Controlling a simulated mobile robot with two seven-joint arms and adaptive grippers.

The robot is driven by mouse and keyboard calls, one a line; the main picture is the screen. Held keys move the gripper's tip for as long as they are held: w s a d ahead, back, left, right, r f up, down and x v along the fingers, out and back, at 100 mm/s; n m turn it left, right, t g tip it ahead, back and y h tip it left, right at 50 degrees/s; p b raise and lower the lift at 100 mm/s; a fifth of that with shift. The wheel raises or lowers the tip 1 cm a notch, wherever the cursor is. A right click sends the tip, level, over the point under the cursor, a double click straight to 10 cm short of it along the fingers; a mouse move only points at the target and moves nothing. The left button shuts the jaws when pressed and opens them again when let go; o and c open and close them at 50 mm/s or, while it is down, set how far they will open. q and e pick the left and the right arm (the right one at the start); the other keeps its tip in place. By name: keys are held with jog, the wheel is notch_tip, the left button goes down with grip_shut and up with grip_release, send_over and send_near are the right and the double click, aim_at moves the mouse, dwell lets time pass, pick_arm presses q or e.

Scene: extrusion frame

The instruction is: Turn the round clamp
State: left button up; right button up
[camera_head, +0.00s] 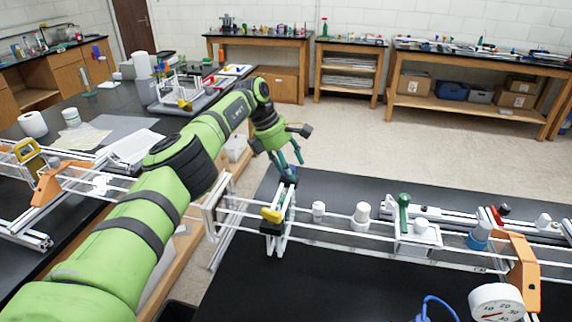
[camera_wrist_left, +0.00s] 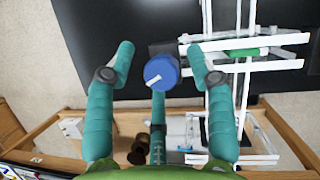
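A round blue knob (camera_wrist_left: 160,73) with a white mark, which looks like the round clamp, shows in the left wrist view. It sits on a dark block beside the white frame. In the head view a small dark-blue piece at the frame's far end (camera_head: 290,176) seems to be the same knob, partly hidden by the fingers. My left gripper (camera_head: 292,167) is over it, pointing down. In the left wrist view its teal fingers (camera_wrist_left: 160,52) are spread, with the knob between them and space on both sides. My right gripper is not in view.
A white extrusion frame (camera_head: 340,237) runs along the black table, carrying a yellow clamp (camera_head: 271,215), white knobs (camera_head: 362,211) and a green handle (camera_head: 404,200). A dial gauge (camera_head: 496,303) stands at the front right. Bare floor lies beyond the table.

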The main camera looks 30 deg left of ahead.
pick_arm(q)
jog(key=shift+s+a+r, duration=0.1)
jog(key=shift+a+r, duration=0.1)
jog(key=v, duration=1.1)
jog(key=shift+d+r, duration=0.2)
jog(key=shift+r, duration=0.1)
jog(key=shift+s, duration=0.1)
